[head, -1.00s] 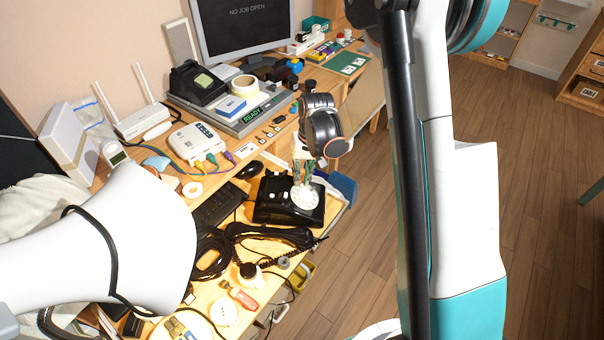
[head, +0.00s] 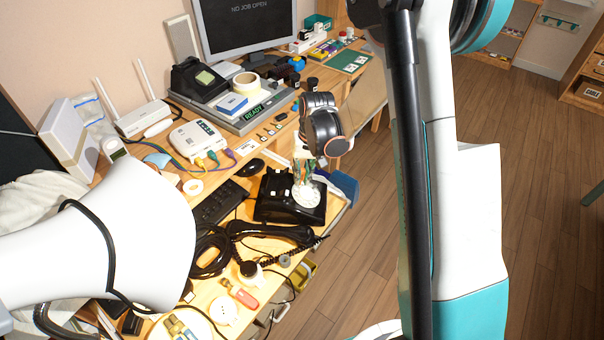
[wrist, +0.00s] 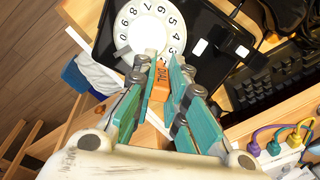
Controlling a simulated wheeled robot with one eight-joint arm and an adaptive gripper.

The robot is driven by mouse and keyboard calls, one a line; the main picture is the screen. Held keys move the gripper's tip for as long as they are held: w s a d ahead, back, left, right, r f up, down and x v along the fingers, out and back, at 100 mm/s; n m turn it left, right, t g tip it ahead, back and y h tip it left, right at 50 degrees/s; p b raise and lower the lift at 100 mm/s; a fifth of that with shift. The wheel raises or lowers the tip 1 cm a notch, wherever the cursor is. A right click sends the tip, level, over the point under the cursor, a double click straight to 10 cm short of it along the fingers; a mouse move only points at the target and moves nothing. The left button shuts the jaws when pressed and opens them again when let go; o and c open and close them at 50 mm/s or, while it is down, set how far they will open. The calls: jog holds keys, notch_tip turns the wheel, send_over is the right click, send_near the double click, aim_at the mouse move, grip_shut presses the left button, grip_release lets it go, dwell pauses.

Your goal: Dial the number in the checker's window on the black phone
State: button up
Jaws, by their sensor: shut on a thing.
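The black phone (head: 278,207) stands on the bench, its white dial (head: 306,195) facing up. My gripper (head: 303,180) is over the dial, pointing down. In the wrist view my gripper (wrist: 162,64) has its teal fingers shut on an orange tool (wrist: 161,84) marked DIAL. The tool's tip is at the lower edge of the white dial (wrist: 147,27); I cannot tell whether it touches or sits in a hole. Part of the dial is hidden by the fingers.
The handset (head: 275,232) lies off the phone beside its coiled cord. A black keyboard (head: 220,202) and mouse (head: 250,167) are left of the phone. A white router (head: 197,140) with coloured plugs stands further left. The bench edge and open floor (head: 370,235) are to the right.

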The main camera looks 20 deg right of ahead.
jog(key=shift+a+f+b, duration=0.2)
jog(key=shift+f+b, duration=0.2)
jog(key=shift+f, duration=0.05)
dwell(0.3)
jog(key=shift+w+d, duration=0.1)
jog(key=shift+w+d+f, duration=0.15)
jog(key=shift+w+d, duration=0.1)
jog(key=shift+d, duration=0.2)
jog(key=shift+d, duration=0.1)
dwell(0.3)
jog(key=shift+w+d+f+b, duration=0.1)
jog(key=shift+d+f+b, duration=0.15)
jog(key=shift+d+b, duration=0.25)
